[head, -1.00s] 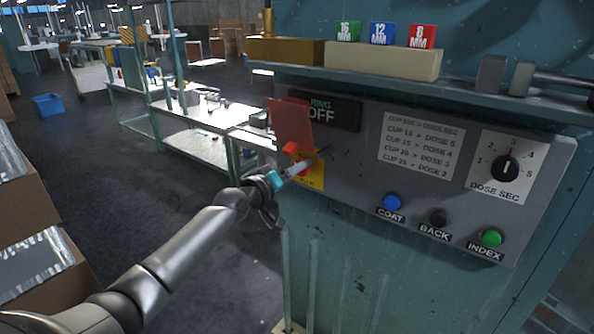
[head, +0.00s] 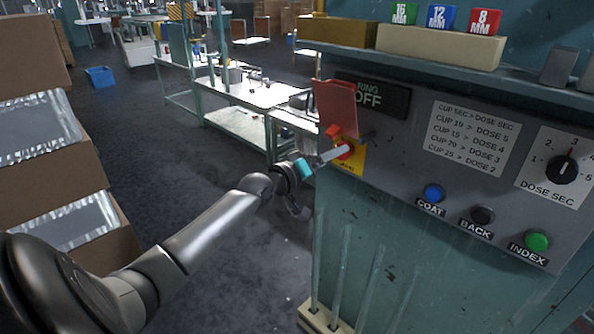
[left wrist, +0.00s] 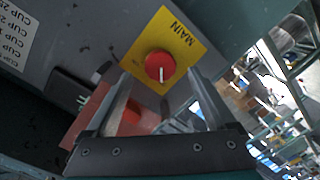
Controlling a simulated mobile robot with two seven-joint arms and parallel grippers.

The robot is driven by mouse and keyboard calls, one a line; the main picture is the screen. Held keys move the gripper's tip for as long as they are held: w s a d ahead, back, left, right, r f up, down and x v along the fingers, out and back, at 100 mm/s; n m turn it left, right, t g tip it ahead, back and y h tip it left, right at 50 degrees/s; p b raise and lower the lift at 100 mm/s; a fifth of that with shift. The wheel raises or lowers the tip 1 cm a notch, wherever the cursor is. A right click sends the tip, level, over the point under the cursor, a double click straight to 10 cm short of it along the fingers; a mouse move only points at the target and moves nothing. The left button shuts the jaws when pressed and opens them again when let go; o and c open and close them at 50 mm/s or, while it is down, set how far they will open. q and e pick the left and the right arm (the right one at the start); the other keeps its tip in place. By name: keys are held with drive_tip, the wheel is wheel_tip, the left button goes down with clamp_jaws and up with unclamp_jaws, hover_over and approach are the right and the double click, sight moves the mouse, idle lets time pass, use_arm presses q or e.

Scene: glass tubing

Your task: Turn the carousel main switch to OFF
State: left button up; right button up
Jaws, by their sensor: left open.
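The main switch is a round red knob (left wrist: 160,66) with a white mark, on a yellow plate (left wrist: 178,38) lettered MAIN. In the head view the knob (head: 346,150) and plate (head: 358,164) are at the panel's left end, partly hidden by my left gripper (head: 335,154). A red cover flap (head: 335,108) stands raised above the knob. In the left wrist view my left gripper (left wrist: 160,82) is open and empty, its fingertips either side of the knob. Whether they touch it I cannot tell. My right gripper is not in view.
The grey panel (head: 400,175) also carries a dark display (head: 372,97) reading RING OFF, blue (head: 433,193), black (head: 482,215) and green (head: 537,240) buttons and a dose dial (head: 562,169). A ledge juts out above. Stacked boxes (head: 60,180) stand at left; the floor between is clear.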

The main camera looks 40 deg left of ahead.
use_arm(q)
drive_tip(key=s+r, duration=0.1)
drive_tip(key=s, duration=1)
drive_tip(key=shift+s+a+b, duration=0.15)
drive_tip(key=shift+a+b, duration=0.2)
drive_tip(key=shift+a, duration=0.1)
